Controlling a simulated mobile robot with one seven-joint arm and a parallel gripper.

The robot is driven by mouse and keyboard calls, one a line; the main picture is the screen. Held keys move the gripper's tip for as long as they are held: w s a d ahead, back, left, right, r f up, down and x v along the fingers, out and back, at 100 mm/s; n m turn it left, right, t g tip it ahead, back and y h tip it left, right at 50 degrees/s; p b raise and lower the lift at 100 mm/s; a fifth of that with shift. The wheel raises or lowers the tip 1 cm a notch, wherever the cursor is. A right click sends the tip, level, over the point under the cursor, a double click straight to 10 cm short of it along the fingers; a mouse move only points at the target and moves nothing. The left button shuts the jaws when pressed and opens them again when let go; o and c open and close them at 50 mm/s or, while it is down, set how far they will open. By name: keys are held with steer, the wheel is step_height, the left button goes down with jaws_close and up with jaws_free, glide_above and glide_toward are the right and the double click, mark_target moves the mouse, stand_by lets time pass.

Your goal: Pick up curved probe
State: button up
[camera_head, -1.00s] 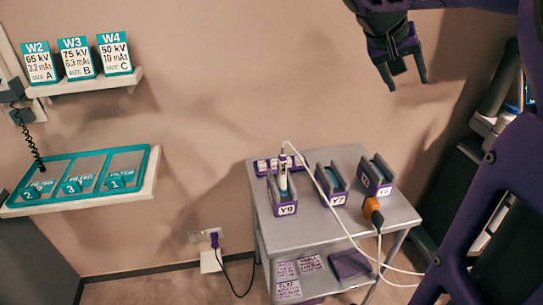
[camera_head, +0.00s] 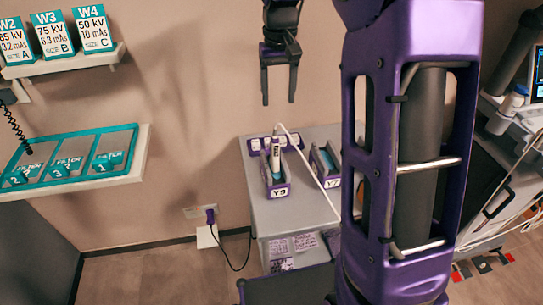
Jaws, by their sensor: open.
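A white probe (camera_head: 275,155) with a cable stands upright in the holder marked Y9 (camera_head: 278,191) on the grey cart (camera_head: 306,212). I cannot tell whether it is the curved probe. My gripper (camera_head: 279,101) is open and empty, with its fingers pointing down. It appears above the white probe in the picture, with a clear gap between them. A second holder (camera_head: 324,167) stands to the right of Y9. My own arm covers the right part of the cart, so the orange-ended probe seen there earlier is hidden.
A wall shelf at left bears a teal tray (camera_head: 72,152) with filter blocks, below several W-marked cards (camera_head: 68,35). A white cable (camera_head: 310,170) runs from the probe across the cart.

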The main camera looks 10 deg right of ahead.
mark_target(278, 139)
step_height(278, 139, down, 11)
steer(key=shift+f+b, duration=0.1)
steer(key=shift+b, duration=0.75)
steer(key=shift+w+a+f+b, duration=0.1)
steer(key=shift+a+f+b, duration=0.15)
steer(key=shift+f, duration=1.2)
steer(key=shift+a+f+b, duration=0.1)
steer(key=shift+f+b, duration=0.1)
steer(key=shift+f, duration=1.25)
steer(key=shift+c, duration=0.3)
jaws_close()
